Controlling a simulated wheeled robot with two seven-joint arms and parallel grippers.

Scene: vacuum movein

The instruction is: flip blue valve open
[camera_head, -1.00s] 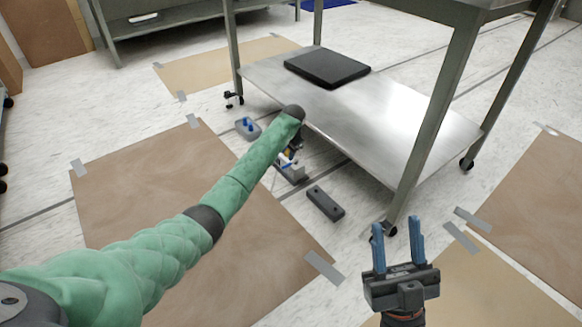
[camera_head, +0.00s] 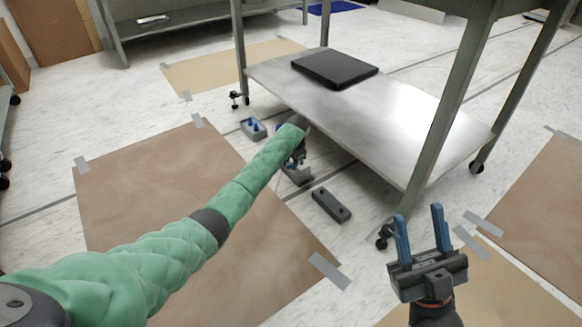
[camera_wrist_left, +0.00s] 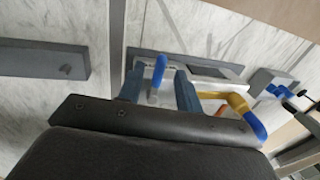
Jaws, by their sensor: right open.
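A blue valve handle (camera_wrist_left: 158,70) stands upright in the left wrist view, between the two fingers of my left gripper (camera_wrist_left: 160,82). The fingers are apart, with gaps showing beside the handle; I cannot tell whether either touches it. A yellow pipe or lever with a blue end (camera_wrist_left: 248,115) is just right of the fingers. In the head view my left gripper is mostly hidden by my green forearm, near a grey fixture (camera_head: 298,176) on the floor at the shelf's edge. My right gripper (camera_head: 419,213) is open and empty at lower right.
A plain grey block (camera_head: 331,205) lies right of the fixture. A grey block with blue knobs (camera_head: 253,128) lies to its left. The metal table's low shelf (camera_head: 400,115) is close behind, carrying a black slab (camera_head: 335,69). Taped brown sheets cover parts of the floor.

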